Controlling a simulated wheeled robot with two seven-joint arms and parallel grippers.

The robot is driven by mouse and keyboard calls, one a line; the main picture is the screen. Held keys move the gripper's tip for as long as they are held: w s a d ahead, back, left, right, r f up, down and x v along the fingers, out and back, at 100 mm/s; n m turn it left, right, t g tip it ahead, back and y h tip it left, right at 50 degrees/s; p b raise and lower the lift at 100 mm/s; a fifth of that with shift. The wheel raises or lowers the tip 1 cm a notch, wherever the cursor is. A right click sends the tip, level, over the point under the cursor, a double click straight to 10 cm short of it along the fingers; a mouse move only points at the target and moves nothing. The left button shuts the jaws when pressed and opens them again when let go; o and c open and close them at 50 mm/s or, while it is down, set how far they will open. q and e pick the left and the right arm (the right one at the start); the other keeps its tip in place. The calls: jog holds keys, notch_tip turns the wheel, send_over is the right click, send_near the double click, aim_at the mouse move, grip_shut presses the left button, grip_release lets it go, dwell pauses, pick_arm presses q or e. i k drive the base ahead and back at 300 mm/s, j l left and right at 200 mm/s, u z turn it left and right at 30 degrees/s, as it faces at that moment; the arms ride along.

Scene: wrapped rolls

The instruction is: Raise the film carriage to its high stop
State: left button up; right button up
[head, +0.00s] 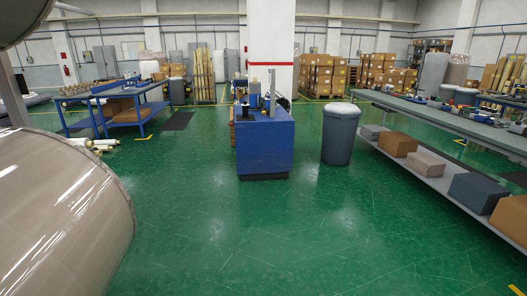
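No film carriage can be made out for certain. A large wrapped roll (62,215) in glossy beige film lies very close at the lower left, cut off by the picture's edge. Above it, a grey upright post (12,92) stands at the left edge, and a dark rounded part (22,15) fills the top left corner; whether these belong to the film carriage's machine I cannot tell. Neither of my grippers is in view.
A blue cabinet (265,148) with a metal post stands ahead, beside a grey bin (340,135). A long bench (455,118) with boxes on its lower shelf runs along the right. A blue workbench (118,105) is at left. The green floor (270,235) in front is clear.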

aim_at(267, 111)
jog(key=i+j+u, duration=0.1)
jog(key=i+u, duration=0.4)
jog(key=i, duration=3.6)
jog(key=i+z, duration=0.3)
jog(key=i, duration=0.25)
jog(key=i+j+z, duration=0.25)
jog(key=i, duration=0.3)
jog(key=i+j+z, duration=0.3)
jog(key=i, duration=0.2)
jog(key=i+j+z, duration=0.3)
jog(key=i+j, duration=0.3)
jog(key=k+j+u, duration=0.05)
jog(key=j, duration=0.05)
